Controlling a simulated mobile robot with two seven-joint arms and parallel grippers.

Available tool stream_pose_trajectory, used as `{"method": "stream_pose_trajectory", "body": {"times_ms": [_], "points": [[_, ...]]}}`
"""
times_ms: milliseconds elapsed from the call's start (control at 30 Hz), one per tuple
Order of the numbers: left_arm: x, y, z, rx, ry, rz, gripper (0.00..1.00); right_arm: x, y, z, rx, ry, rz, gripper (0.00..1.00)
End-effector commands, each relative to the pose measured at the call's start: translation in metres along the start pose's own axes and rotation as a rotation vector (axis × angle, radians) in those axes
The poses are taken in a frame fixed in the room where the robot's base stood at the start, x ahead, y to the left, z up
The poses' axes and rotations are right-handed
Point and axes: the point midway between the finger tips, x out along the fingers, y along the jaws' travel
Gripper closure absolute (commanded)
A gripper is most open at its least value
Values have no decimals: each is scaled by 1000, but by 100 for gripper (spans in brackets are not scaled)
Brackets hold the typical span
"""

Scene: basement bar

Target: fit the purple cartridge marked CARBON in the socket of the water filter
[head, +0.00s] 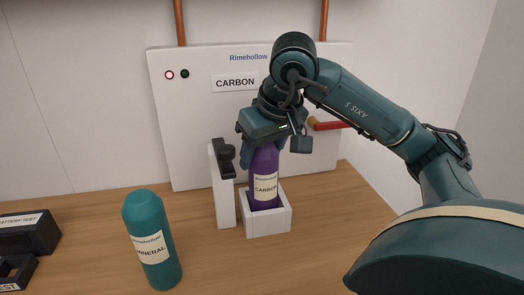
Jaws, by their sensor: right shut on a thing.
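The purple cartridge (264,167) stands upright, its CARBON label facing me. Its lower end is inside the white box-shaped socket (267,225), whose front wall hides the bottom, so I cannot tell how deep it sits. My right gripper (264,147) is shut on the cartridge's upper part from above and hides its top. A black latch-like piece (226,158) is on a white post (223,195) just left of the cartridge. The white filter panel (200,125) behind bears a CARBON sign (235,83). My left gripper is not in view.
A teal bottle-shaped cartridge marked MINERAL (150,240) stands upright on the wooden counter (205,260) at front left. A black battery test box (28,235) is at the far left. A red-handled valve (332,125) shows behind my right arm. One panel light (169,75) glows red.

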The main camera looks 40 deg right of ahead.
Motion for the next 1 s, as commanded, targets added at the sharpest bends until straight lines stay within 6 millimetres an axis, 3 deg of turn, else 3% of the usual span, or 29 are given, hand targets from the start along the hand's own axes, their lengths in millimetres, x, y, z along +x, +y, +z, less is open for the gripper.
{"method": "stream_pose_trajectory", "body": {"times_ms": [333, 633, 767, 1000], "points": [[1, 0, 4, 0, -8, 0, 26, 0, 0, 0, 0, 1, 0, 23], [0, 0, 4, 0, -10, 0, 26, -4, 0, 0, 0, 0, 0, 23], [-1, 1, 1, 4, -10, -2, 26, -20, 0, -1, 0, 4, -1, 23], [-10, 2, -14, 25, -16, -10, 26, -79, 0, -3, 0, 7, 2, 23]]}}
